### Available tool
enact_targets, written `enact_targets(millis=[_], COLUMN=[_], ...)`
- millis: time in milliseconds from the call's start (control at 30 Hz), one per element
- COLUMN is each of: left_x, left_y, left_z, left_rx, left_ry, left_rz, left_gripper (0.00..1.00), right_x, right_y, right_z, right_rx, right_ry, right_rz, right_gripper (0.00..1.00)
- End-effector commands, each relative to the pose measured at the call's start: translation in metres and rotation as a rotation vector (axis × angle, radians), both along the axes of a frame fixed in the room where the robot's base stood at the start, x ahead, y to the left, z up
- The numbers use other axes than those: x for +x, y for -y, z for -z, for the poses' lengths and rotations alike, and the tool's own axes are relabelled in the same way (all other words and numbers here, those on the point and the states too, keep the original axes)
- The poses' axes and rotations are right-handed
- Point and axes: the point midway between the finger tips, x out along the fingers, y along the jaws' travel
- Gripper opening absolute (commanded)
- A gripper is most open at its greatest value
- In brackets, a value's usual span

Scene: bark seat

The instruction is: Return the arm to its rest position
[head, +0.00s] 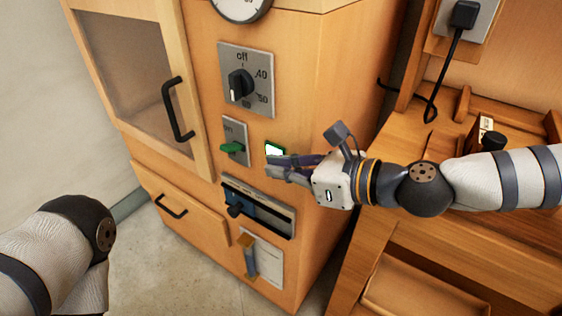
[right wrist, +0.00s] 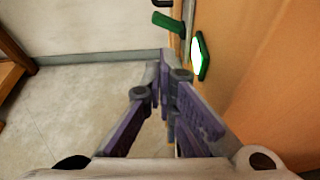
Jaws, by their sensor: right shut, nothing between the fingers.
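My right gripper (head: 272,168) is shut and empty, in front of the wooden cabinet's control side. Its fingertips sit just below and beside a lit green-framed button (head: 274,149). I cannot tell in the head view whether they touch it. In the right wrist view the shut fingers (right wrist: 160,72) appear apart from the lit button (right wrist: 199,56), which is to their right. My left arm (head: 60,240) comes in at the lower left, and its gripper is out of the picture.
A wooden bench (head: 400,240) stands at the right. Open floor (head: 190,262) lies below left.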

Motion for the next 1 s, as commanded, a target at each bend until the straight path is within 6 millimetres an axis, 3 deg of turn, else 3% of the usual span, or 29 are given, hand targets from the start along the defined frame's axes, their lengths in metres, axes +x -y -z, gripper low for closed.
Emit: enact_targets(millis=[167,267,367,467,567,600,700,833,900,1000], left_x=[0.001,0.005,0.015,0.027,0.040,0.046,0.060,0.073,0.076,0.076], left_y=[0.000,0.000,0.000,0.000,0.000,0.001,0.001,0.001,0.001,0.001], left_z=[-0.001,-0.007,-0.020,-0.034,-0.048,-0.055,-0.069,-0.082,-0.085,-0.085], left_rx=[0.000,0.000,0.000,-0.001,-0.001,-0.001,-0.001,-0.001,-0.001,-0.001], left_ry=[0.002,0.016,0.047,0.084,0.127,0.147,0.195,0.241,0.252,0.254], left_rz=[0.000,-0.001,-0.003,-0.004,-0.005,-0.006,-0.007,-0.008,-0.008,-0.008], left_gripper=[0.52,0.52,0.52,0.52,0.52,0.52,0.52,0.52,0.52,0.52], right_x=[-0.004,-0.032,-0.097,-0.180,-0.264,-0.296,-0.360,-0.405,-0.416,-0.422], right_y=[-0.002,-0.012,-0.021,-0.009,0.027,0.047,0.108,0.178,0.200,0.214], right_z=[0.004,0.032,0.086,0.139,0.176,0.185,0.195,0.190,0.186,0.185], right_rx=[-0.011,-0.109,-0.314,-0.541,-0.748,-0.822,-0.969,-1.062,-1.076,-1.077], right_ry=[0.000,0.014,0.064,0.144,0.247,0.294,0.416,0.540,0.576,0.600], right_rz=[-0.009,-0.087,-0.275,-0.539,-0.858,-1.001,-1.362,-1.745,-1.872,-1.953], right_gripper=[0.00,0.00,0.00,0.00,0.00,0.00,0.00,0.00,0.00,0.00])
